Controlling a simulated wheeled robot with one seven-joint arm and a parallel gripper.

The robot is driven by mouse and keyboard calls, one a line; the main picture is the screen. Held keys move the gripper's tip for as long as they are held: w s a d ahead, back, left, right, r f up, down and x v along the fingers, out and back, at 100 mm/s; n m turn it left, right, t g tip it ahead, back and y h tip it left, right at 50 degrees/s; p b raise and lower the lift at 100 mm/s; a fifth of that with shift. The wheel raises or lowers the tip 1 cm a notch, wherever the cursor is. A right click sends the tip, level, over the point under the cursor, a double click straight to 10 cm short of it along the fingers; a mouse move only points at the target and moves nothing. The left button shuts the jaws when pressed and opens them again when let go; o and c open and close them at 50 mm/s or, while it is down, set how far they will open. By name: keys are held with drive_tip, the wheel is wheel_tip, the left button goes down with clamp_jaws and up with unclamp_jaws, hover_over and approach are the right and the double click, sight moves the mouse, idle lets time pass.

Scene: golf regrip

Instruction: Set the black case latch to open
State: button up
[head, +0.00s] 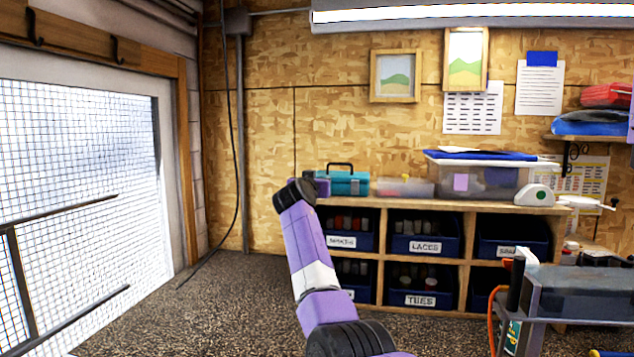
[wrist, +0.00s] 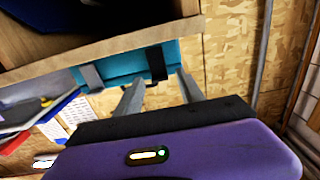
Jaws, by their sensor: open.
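A teal case (head: 345,183) with a dark carry handle stands on top of the wooden shelf unit; it also shows in the wrist view (wrist: 120,70), upside down. In the wrist view two latches cross its front: a black latch (wrist: 156,63) and a grey latch (wrist: 92,77) to its left. My gripper (wrist: 160,76) is open and empty, its two grey fingers pointing at the case, with the black latch between them in the picture. I cannot tell whether a finger touches it or which way the latch is set. In the head view my purple wrist hides the fingers.
The wooden shelf top (head: 400,202) holds a clear box (head: 404,187) and a larger lidded bin (head: 480,178) to the right of the case. Blue bins (head: 425,240) fill the cubbies below. A grey cart (head: 580,290) stands at the right. The floor at left is clear.

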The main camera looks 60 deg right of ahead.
clamp_jaws()
drive_tip(key=shift+f+b, duration=0.2)
drive_tip(key=shift+b, duration=0.3)
drive_tip(key=f+t+h+b, duration=0.1)
drive_tip(key=h+b, duration=0.1)
drive_tip(key=b, duration=0.6)
drive_tip(key=a+f+t+h+b, duration=0.1)
drive_tip(key=h+b, duration=0.2)
drive_tip(key=b, duration=0.5)
drive_tip(key=f+t+h+b, duration=0.1)
drive_tip(key=h+b, duration=0.1)
drive_tip(key=b, duration=0.6)
drive_tip(key=shift+s+a+t+h, duration=0.3)
drive_tip(key=shift+s+a+h, duration=0.05)
drive_tip(key=shift+h, duration=0.05)
drive_tip(key=shift+f+h, duration=0.2)
drive_tip(key=shift+h, duration=0.2)
drive_tip(key=shift+f, duration=0.1)
